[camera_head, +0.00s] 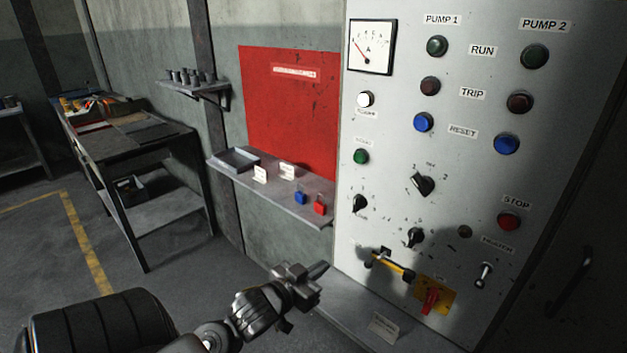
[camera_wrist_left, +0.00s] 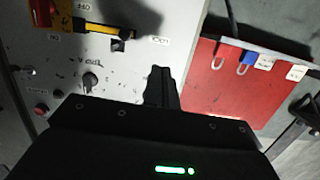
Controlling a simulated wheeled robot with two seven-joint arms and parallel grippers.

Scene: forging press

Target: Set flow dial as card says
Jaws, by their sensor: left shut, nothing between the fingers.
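A grey control panel (camera_head: 395,140) carries several black dials. One dial (camera_head: 423,184) is at mid-height, one (camera_head: 360,203) near the left edge, and one (camera_head: 415,236) lower down. Their labels are too small to read, so I cannot tell which is the flow dial. A black dial also shows in the left wrist view (camera_wrist_left: 90,82). A small white card (camera_head: 383,327) lies on the ledge below the panel; its writing is unreadable. My left gripper (camera_head: 322,271) is shut and empty, in front of the panel's lower left, apart from the dials. It also shows in the left wrist view (camera_wrist_left: 161,76).
A yellow-handled lever (camera_head: 393,264) and a red rotary switch (camera_head: 431,300) on a yellow plate sit low on the panel. A wall shelf (camera_head: 316,213) holds a blue padlock (camera_head: 300,198), a red padlock (camera_head: 320,208) and white cards. A workbench (camera_head: 130,140) stands left.

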